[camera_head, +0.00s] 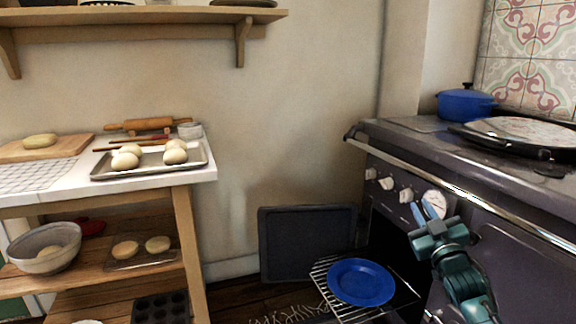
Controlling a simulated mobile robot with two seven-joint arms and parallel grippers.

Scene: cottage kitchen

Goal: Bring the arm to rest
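My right gripper (424,210) is raised in front of the stove (510,245), near its knobs and dial. Its two blue fingers point up and stand slightly apart, with nothing seen between them. The green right arm comes up from the lower right. My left gripper is not in view. A blue plate (361,282) lies on a wire rack (325,272) at the open oven, below and left of the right gripper and apart from it.
A dark tray (300,243) leans against the wall. A blue pot (465,104) and a large pan (520,130) stand on the stove. At left, a worktable (196,174) holds a tray (103,172) of dough balls. The wall space between table and stove is clear above the tray.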

